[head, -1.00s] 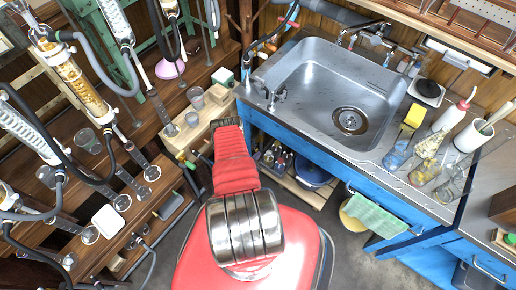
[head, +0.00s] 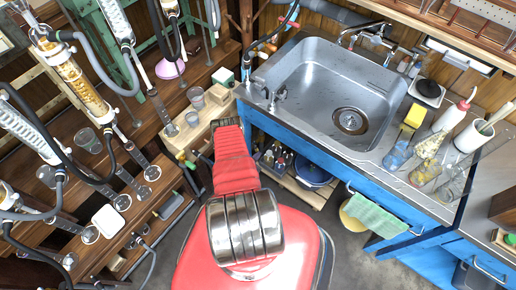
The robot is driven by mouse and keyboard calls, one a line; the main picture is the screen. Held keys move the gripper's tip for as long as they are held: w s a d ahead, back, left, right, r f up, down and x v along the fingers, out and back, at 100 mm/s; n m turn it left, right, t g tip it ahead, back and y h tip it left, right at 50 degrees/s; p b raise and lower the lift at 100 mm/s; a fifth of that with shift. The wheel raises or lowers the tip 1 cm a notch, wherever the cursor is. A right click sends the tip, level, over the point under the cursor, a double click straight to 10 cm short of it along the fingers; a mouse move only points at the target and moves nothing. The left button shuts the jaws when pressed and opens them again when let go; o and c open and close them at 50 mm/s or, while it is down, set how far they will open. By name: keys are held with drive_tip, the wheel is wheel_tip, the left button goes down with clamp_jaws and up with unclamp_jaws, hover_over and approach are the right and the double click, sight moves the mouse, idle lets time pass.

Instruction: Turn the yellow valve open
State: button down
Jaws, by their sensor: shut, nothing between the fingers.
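A small yellow piece (head: 181,156), possibly the yellow valve, shows at the front edge of the wooden bench, left of my red arm. A small green piece sits just beside it. The yellow piece is too small to tell how it is turned. My arm reaches forward from my red body towards the bench edge. My gripper is hidden beyond the arm, so I cannot see its fingers or how far they are from the valve.
The wooden bench (head: 125,160) carries glass columns, including one with amber filling (head: 80,85), grey hoses and beakers. A steel sink (head: 325,90) in a blue cabinet is at the right, with bottles on its counter.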

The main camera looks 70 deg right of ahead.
drive_tip(key=shift+s, duration=0.1)
idle(0.3)
drive_tip(key=s+a+r, duration=0.1)
drive_tip(key=s+a, duration=0.1)
drive_tip(key=a, duration=0.3)
drive_tip(key=s+a+r, duration=0.1)
drive_tip(key=s+a, duration=0.2)
drive_tip(key=a, duration=0.3)
drive_tip(key=shift+s+a+r, duration=0.25)
drive_tip(key=shift+s, duration=0.1)
